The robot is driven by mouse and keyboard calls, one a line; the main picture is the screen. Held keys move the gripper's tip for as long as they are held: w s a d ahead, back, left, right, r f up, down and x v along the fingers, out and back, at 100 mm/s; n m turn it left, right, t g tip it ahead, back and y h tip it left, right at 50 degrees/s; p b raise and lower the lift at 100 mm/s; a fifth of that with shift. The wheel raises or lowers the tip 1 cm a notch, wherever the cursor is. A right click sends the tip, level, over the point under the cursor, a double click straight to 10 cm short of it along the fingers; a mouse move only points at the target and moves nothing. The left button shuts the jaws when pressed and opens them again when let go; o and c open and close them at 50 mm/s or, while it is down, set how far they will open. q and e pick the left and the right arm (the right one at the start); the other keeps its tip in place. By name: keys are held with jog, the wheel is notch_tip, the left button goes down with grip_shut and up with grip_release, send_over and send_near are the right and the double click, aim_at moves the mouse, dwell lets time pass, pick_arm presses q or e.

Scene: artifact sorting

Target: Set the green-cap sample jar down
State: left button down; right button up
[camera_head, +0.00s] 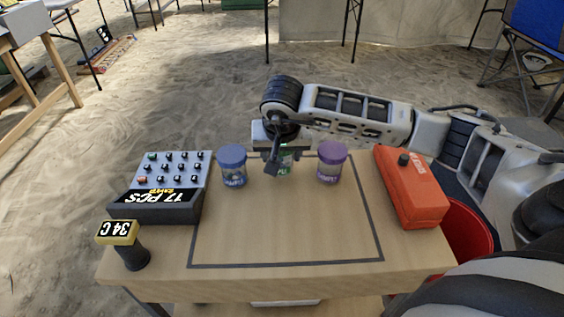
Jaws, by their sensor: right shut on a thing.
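The green-cap sample jar (286,166) is mostly hidden behind my right gripper, with part of its green label showing between the other two jars. My right gripper (275,158) comes in from the right and is shut on this jar near the back of the table. Whether the jar's base touches the tabletop cannot be told. A blue-cap jar (233,166) stands to its left and a purple-cap jar (331,162) stands to its right. My left gripper is not in view.
A dark-lined rectangle marks the wooden table (290,225), its front area clear. A bit set box (160,188) and a yellow-topped gauge (126,243) stand at the left. An orange case (412,190) lies at the right, near a red bucket (468,238).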

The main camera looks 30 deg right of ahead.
notch_tip(320, 180, down, 2)
jog(key=shift+f, duration=0.25)
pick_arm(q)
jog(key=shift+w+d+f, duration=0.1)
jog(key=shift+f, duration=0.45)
pick_arm(e)
jog(key=shift+r, duration=0.1)
jog(key=shift+f+b, duration=0.25)
jog(key=shift+b, duration=0.05)
jog(key=o, duration=1.1)
jog(key=shift+r, duration=0.1)
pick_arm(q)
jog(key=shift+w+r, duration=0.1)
pick_arm(e)
jog(key=shift+s, duration=0.1)
